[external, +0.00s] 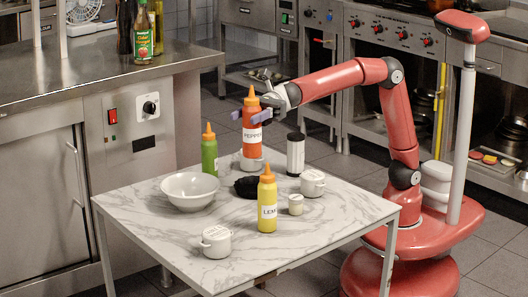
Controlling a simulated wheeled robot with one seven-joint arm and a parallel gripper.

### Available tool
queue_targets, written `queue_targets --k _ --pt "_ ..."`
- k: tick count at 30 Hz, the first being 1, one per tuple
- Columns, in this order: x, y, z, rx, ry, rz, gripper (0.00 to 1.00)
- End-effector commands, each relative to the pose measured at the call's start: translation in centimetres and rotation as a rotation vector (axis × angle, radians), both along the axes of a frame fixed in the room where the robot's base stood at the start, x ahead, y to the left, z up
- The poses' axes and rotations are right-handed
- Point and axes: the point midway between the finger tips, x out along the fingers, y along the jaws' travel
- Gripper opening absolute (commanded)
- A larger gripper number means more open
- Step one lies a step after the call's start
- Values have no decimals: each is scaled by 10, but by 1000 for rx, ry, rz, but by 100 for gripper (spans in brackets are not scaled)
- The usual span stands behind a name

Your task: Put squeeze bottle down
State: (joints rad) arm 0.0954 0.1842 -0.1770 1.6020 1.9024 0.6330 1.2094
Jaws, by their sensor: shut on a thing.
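An orange-red squeeze bottle (252,144) with an orange tip and a white label stands upright over the far part of the marble-topped table (150,212). My gripper (250,116) reaches in from the right and is shut on its upper part, with purple fingers around it. A pale round thing shows right beneath the bottle; I cannot tell if the bottle rests on it or hangs just above. A green squeeze bottle (209,154) stands to the left and a yellow squeeze bottle (267,205) nearer the front, both upright.
A white bowl (190,192), a dark lump (247,187), a black-and-white cylinder (295,155), a lidded white pot (312,184), a small jar (296,205) and another white pot (216,242) stand around. The front right tabletop is clear. A steel counter (60,80) is at left.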

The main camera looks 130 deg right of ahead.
Motion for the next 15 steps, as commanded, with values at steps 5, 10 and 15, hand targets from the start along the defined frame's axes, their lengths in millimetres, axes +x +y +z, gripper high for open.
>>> queue_targets --k 5,10,15 --pt "57 -78 19 -1 0 -160 16" --pt "85 -133 26 -2 -1 -266 16" --pt "95 -161 26 0 -1 -316 16"
